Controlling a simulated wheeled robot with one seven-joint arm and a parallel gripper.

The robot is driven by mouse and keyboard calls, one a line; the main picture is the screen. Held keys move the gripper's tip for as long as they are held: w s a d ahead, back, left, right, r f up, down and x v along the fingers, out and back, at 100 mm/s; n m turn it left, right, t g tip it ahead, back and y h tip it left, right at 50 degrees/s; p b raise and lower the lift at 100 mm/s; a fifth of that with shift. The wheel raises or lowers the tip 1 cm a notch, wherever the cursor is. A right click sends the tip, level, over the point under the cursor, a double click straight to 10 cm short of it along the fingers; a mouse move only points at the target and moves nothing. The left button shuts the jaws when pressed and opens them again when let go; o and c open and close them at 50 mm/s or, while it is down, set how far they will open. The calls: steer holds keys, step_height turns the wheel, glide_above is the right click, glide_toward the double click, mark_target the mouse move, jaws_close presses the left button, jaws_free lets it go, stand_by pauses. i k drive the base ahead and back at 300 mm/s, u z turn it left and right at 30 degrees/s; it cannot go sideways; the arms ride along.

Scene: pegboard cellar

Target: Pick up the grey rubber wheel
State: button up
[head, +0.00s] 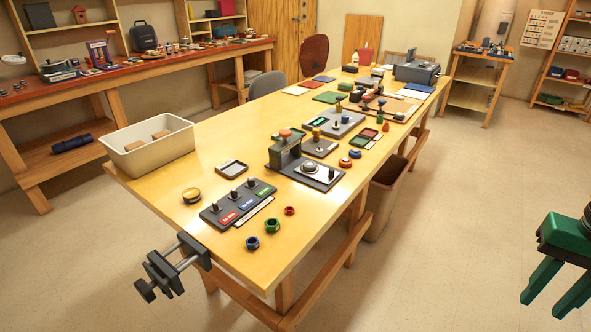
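I cannot pick out the grey rubber wheel for certain. My gripper (545,303) is at the right edge, over the floor and well apart from the table. Its two green fingers point down with a gap between them and nothing visible in it. Part of it is cut off by the frame.
A cream bin (130,150) stands on the table's left end, and a vise (175,265) juts from the near edge. Coloured nuts (272,225) lie near the front. A brown waste bin (380,200) stands beside the table. The floor (450,230) at right is clear.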

mark_target(305, 168)
steer(key=u, duration=0.6)
steer(key=i, duration=1.05)
steer(key=u, duration=0.15)
